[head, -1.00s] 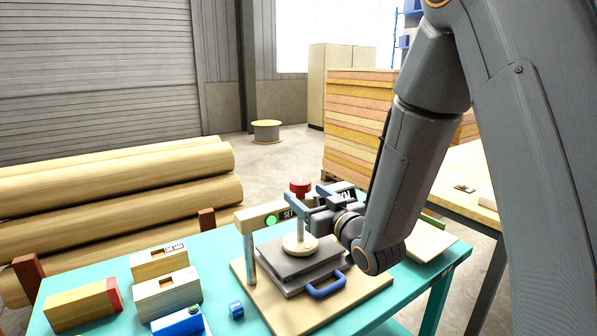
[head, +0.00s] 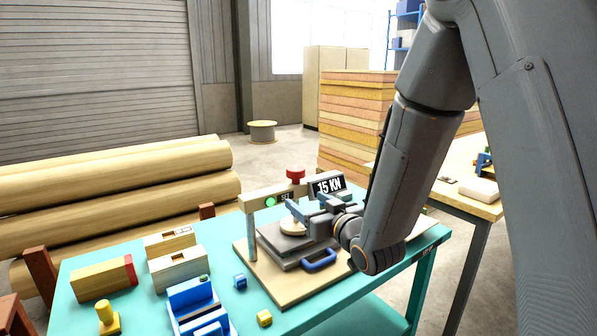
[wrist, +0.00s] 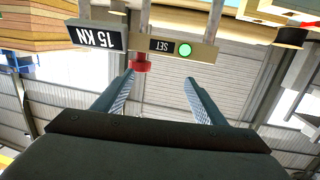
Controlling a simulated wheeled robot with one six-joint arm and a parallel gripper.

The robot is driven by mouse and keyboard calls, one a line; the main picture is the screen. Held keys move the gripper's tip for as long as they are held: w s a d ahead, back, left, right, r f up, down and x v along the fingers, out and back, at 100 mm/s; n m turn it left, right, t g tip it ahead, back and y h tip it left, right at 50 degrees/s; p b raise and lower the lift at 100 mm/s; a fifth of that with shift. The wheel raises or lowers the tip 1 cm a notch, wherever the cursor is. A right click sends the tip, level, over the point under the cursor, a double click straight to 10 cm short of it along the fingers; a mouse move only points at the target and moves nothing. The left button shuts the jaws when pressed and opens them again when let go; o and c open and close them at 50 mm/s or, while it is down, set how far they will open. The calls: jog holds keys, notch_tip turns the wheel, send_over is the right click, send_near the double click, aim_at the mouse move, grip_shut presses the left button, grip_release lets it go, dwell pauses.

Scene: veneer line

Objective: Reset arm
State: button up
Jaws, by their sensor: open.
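My gripper (head: 308,206) is open, with nothing between its fingers. In the head view it is in front of the small bench press, over the right part of its plates. The press has a cream crossbeam (head: 262,201) with a lit green lamp (head: 271,202) and a SET label, a red knob (head: 295,174) on top and a display (head: 329,186) reading 15 KN. Below are a round pale pad (head: 292,228) and grey plates (head: 272,240) with a blue handle (head: 318,261). In the wrist view the picture is inverted; the red knob (wrist: 141,64) shows beyond the open fingers (wrist: 158,82).
The press stands on a turquoise table (head: 215,262). Wooden blocks (head: 180,268), a blue fixture (head: 195,303) and small blue and yellow pieces lie left and in front of it. Logs (head: 120,185) lie behind. A second table (head: 470,200) and a board stack (head: 350,110) are to the right.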

jog(key=s+d+f+m+g+h, duration=0.3)
jog(key=s+d+f+g+h, duration=0.35)
jog(key=d+f, duration=0.35)
jog(key=s+d+f+m+g, duration=0.1)
jog(key=s+d+g, duration=0.2)
jog(key=s, duration=0.7)
jog(key=s+d+f+m+g+h, duration=0.1)
jog(key=s+d+g, duration=0.2)
jog(key=s, duration=0.8)
jog(key=shift+d+g, duration=0.3)
jog(key=shift+g, duration=0.65)
